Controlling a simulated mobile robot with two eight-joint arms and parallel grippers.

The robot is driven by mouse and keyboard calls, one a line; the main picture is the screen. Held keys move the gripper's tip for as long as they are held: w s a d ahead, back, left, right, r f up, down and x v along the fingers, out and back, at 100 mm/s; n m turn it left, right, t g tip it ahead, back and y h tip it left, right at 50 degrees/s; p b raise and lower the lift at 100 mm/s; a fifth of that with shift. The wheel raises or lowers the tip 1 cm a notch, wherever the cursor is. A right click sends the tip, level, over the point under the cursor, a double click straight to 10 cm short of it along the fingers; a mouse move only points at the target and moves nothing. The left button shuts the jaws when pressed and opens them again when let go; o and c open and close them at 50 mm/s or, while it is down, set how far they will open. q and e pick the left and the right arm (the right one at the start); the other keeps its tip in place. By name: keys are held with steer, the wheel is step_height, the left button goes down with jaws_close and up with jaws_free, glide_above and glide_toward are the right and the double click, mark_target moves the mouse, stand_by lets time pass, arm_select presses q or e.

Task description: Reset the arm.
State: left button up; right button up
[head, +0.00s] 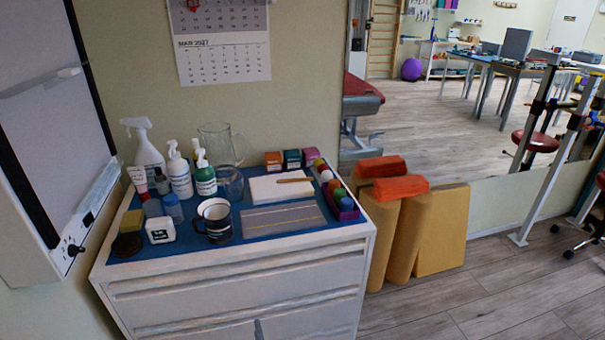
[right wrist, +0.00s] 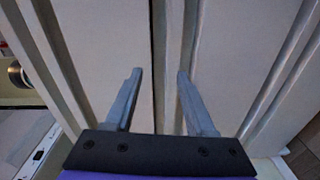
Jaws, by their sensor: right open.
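My right gripper (right wrist: 159,76) shows in the right wrist view, with its two grey fingers spread apart and nothing held between them. Pale cabinet-like panels (right wrist: 112,40) lie beyond the fingertips, with a dark gap running between them. I cannot tell whether the fingertips touch the panels.
A white drawer cabinet (head: 240,290) carries bottles, a dark-rimmed mug (head: 214,220), a glass jug (head: 216,145) and small boxes. Yellow foam rolls (head: 408,240) stand to its right. A white wall unit (head: 40,130) is at left.

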steer(key=w+d+r+m+g, duration=0.25)
steer(key=d+r, duration=0.35)
steer(key=r, duration=0.5)
steer(key=s+d+r+m+g, duration=0.4)
steer(key=s+d+r+m, duration=0.25)
steer(key=d, duration=0.25)
steer(key=s+d+m+g+h, duration=0.3)
steer(key=s+d+m, duration=0.45)
steer(key=s, duration=0.65)
steer(key=s+d+m+g+h, duration=0.2)
steer(key=s+d+m+g, duration=0.15)
steer(key=s+d, duration=0.9)
arm_select(q)
step_height(320, 180, up, 24)
steer(key=w+t+p, duration=0.1)
steer(key=p, duration=1.9)
steer(key=shift+w+p, duration=0.25)
steer(key=shift+p, duration=0.1)
arm_select(e)
step_height(320, 180, up, 23)
steer(key=a+t, duration=0.1)
steer(key=a, duration=0.1)
steer(key=shift+a+f+m+t, duration=0.15)
steer(key=shift+a+m+t, duration=0.15)
steer(key=shift+a, duration=0.1)
arm_select(q)
steer(key=shift+f, duration=0.1)
